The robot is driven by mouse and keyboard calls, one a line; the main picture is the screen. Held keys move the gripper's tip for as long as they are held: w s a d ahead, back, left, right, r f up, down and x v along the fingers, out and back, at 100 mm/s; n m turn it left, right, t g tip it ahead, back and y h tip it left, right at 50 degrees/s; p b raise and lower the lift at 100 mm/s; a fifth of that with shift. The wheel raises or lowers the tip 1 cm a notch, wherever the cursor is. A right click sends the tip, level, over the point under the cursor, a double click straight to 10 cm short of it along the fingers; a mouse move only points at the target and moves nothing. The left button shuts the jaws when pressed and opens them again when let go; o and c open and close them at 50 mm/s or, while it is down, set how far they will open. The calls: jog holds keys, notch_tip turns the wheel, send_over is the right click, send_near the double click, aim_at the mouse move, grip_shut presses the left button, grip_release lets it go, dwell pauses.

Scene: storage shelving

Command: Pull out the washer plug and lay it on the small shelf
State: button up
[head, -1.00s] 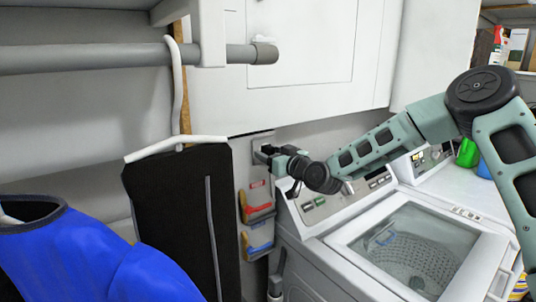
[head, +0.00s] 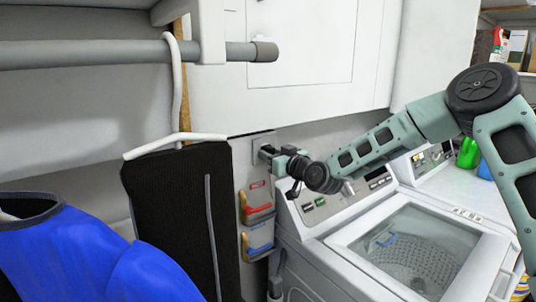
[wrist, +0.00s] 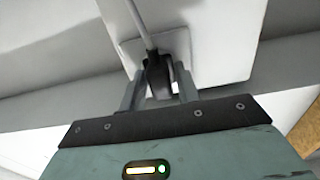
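The dark washer plug (wrist: 158,76) shows in the wrist view, with its grey cord running up from it. It sits between the two fingers of my gripper (wrist: 160,84), which are shut on its sides. The light outlet plate (wrist: 130,50) is right behind the plug; I cannot tell whether the prongs are still in it. In the head view my gripper (head: 268,153) is in front of the wall outlet (head: 261,138), just above the washer's back left corner, and the plug is hard to make out. I cannot clearly identify the small shelf.
A black hanging garment (head: 180,220) and a blue one (head: 90,250) fill the left, under a grey rail (head: 110,56). Red and blue wall holders (head: 258,208) hang below the outlet. A white cabinet (head: 310,60) is overhead. Green and blue bottles stand at right.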

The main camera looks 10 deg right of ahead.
grip_shut()
jog(key=shift+b+v, duration=0.4)
jog(key=shift+v, duration=2.6)
